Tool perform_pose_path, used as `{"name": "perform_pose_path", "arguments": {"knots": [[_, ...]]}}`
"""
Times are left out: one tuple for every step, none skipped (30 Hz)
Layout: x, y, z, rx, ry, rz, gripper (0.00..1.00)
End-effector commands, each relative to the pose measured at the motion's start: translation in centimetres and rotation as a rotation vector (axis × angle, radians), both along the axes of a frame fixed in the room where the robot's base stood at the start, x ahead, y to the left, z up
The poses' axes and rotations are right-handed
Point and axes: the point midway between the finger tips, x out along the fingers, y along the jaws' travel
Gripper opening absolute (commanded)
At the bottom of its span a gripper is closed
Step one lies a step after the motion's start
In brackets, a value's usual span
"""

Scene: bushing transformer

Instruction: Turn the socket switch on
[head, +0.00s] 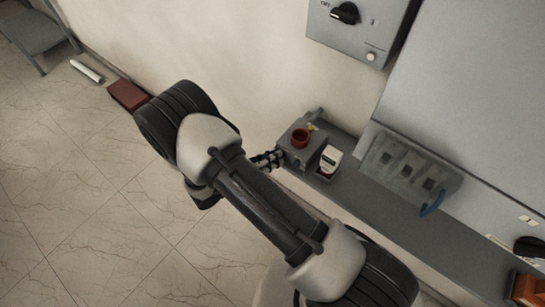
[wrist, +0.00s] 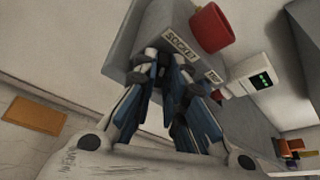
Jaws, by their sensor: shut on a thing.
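The grey socket box (head: 292,158) stands on a grey ledge against the wall, with a red round cup-like part on top (head: 300,138). In the wrist view the box (wrist: 160,22) bears a label reading "SOCKET" (wrist: 180,45), and the red part (wrist: 211,28) is at its right. My gripper (wrist: 165,70) reaches the box face just below that label, its fingers shut on the socket switch. The switch is mostly hidden between the fingertips, so its position cannot be told. In the head view my gripper (head: 270,158) meets the box's left side.
A white device (head: 330,159) stands close right of the box; its green display shows in the wrist view (wrist: 262,82). A grey slotted holder (head: 408,168) with a blue part is farther right. A wall panel (head: 362,35) with a black knob is above. Floor at left is mostly clear.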

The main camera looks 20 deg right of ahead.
Motion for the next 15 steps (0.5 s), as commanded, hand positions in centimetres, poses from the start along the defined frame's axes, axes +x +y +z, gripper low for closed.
{"name": "perform_pose_path", "arguments": {"knots": [[-0.04, -0.03, 0.13, 0.024, -0.036, 0.001, 0.00], [-0.03, -0.04, 0.13, 0.041, -0.059, 0.001, 0.00], [-0.07, -0.05, 0.11, 0.064, -0.089, 0.001, 0.00], [-0.08, -0.06, 0.11, 0.080, -0.111, 0.002, 0.00], [-0.10, -0.08, 0.10, 0.095, -0.133, 0.001, 0.00], [-0.13, -0.11, 0.08, 0.116, -0.163, 0.002, 0.00], [-0.13, -0.11, 0.08, 0.131, -0.183, 0.001, 0.00], [-0.15, -0.13, 0.08, 0.147, -0.204, 0.001, 0.00], [-0.17, -0.14, 0.06, 0.165, -0.230, 0.001, 0.00], [-0.19, -0.16, 0.04, 0.179, -0.248, 0.001, 0.00], [-0.21, -0.17, 0.03, 0.192, -0.265, 0.002, 0.00], [-0.22, -0.18, 0.04, 0.209, -0.290, 0.001, 0.00], [-0.22, -0.19, 0.05, 0.220, -0.306, 0.001, 0.00], [-0.25, -0.20, 0.06, 0.232, -0.322, 0.002, 0.00], [-0.26, -0.22, 0.06, 0.245, -0.341, 0.001, 0.00]]}}
